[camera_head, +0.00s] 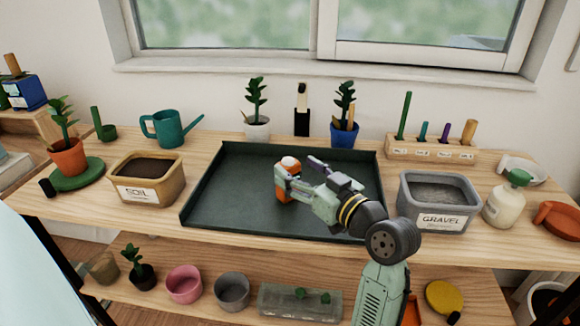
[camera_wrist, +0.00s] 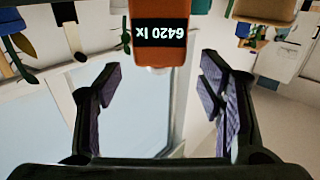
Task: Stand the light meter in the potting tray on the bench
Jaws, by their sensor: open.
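The light meter is orange with a white dome (camera_head: 290,162) on top. It appears upright over the left-middle of the dark green potting tray (camera_head: 230,205) on the bench. My gripper hides part of it, and I cannot tell exactly how its base meets the tray floor. In the wrist view the meter (camera_wrist: 158,57) is upside down at the top centre, its display reading 6420 lx. My gripper (camera_head: 300,172) is open beside the meter. In the wrist view its fingertips (camera_wrist: 160,66) are spread with gaps on both sides of the meter.
A soil bin (camera_head: 148,195) stands left of the tray and a gravel bin (camera_head: 437,220) right of it. Two potted plants (camera_head: 257,128) (camera_head: 344,134) and a black-and-white stand (camera_head: 302,122) are behind it. The tray's left part is clear.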

